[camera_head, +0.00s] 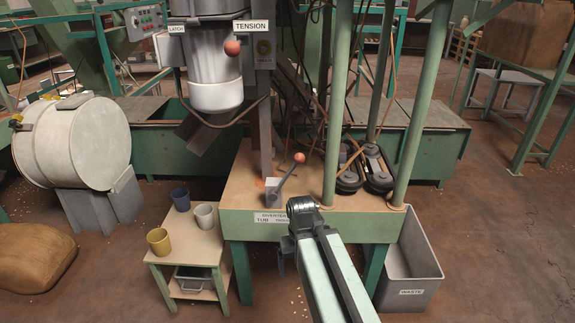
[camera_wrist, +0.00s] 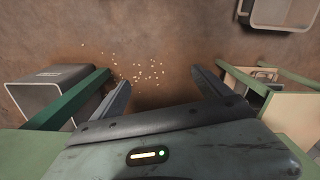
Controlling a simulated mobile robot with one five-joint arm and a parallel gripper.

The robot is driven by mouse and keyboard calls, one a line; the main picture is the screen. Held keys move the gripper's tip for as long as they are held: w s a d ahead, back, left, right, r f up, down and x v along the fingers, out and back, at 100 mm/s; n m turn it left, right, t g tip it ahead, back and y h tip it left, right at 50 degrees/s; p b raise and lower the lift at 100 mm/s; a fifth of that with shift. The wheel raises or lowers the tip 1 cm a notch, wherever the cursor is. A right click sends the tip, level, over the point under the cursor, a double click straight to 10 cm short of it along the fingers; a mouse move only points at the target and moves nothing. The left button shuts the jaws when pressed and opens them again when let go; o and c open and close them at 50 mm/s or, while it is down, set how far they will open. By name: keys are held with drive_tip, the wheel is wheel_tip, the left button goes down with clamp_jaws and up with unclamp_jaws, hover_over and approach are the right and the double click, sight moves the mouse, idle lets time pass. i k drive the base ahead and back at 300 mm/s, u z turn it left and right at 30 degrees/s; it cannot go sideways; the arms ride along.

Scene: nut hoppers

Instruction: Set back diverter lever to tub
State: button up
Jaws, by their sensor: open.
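The diverter lever has a grey block base (camera_head: 272,190) on the green-edged bench. Its thin arm leans up and to the right, ending in a salmon-coloured knob (camera_head: 299,158). A label plate (camera_head: 271,218) on the bench front below it reads "TUB" at its left; its right-hand word is too small to read surely. My arm reaches up from the bottom and partly covers the bench front. My gripper (camera_wrist: 160,76) is open and empty in the wrist view, pointing down over the floor. The lever is not in the wrist view.
A second salmon knob (camera_head: 232,47) hangs by the "TENSION" sign. A waste bin (camera_head: 410,275) is at right; a small stand (camera_head: 187,243) with several cups is at left.

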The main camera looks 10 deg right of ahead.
sight(299, 158)
drive_tip(key=z, duration=0.05)
drive_tip(key=i, duration=0.15)
drive_tip(key=u, duration=0.05)
drive_tip(key=k, duration=1.65)
drive_tip(key=u, duration=0.65)
drive_tip(key=i, duration=1.5)
drive_tip(key=u, duration=0.25)
